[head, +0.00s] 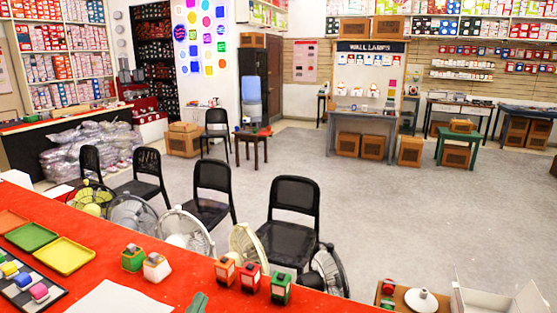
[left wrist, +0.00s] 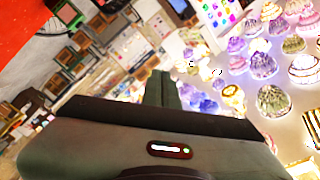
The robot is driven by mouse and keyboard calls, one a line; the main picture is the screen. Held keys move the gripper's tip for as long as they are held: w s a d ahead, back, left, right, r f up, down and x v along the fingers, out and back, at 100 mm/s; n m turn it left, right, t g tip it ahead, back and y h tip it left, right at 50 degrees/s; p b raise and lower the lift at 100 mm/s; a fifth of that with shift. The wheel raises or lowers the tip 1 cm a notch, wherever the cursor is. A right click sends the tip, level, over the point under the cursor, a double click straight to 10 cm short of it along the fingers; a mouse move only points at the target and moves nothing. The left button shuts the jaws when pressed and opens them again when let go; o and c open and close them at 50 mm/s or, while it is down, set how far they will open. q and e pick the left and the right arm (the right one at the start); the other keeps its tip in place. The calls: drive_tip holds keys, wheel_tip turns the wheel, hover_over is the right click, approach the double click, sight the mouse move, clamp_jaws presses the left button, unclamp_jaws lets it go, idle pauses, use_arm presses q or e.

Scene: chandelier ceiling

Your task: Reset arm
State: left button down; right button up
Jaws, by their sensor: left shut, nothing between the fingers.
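My left gripper (head: 197,302) shows only as a small grey-green tip at the bottom edge of the head view, over the front of the red counter (head: 130,255). In the left wrist view the same gripper (left wrist: 164,88) has its fingers together, shut and empty, pointing away from the camera. The rest of the left arm is hidden below the head view's frame. My right gripper is not in view.
On the counter are a yellow tray (head: 64,256), a green tray (head: 31,236), a white sheet (head: 122,299) and several small coloured blocks. Black chairs (head: 290,225) and fans stand beyond it. Glowing lamps (left wrist: 265,65) fill the wrist view's right.

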use_arm(q)
drive_tip(key=s+a+f+n+g+y, duration=0.2)
drive_tip(key=s+a+f+n+g, duration=0.15)
drive_tip(key=s+f, duration=0.3)
drive_tip(key=s+a+f+n+g+y, duration=0.1)
drive_tip(key=s+a+f+n+g, duration=0.1)
drive_tip(key=s+f+n+g, duration=0.4)
drive_tip(key=s+d+f+g+h, duration=0.15)
drive_tip(key=s+f+g, duration=0.5)
drive_tip(key=s, duration=0.85)
wheel_tip(320, 180, down, 28)
drive_tip(key=b, duration=0.2)
drive_tip(key=s+a+f+g, duration=0.1)
drive_tip(key=s+a+f, duration=0.2)
drive_tip(key=s+f, duration=1.4)
drive_tip(key=shift+s+f+m+b, duration=0.35)
drive_tip(key=shift+s+f+m, duration=0.1)
drive_tip(key=shift+f, duration=0.4)
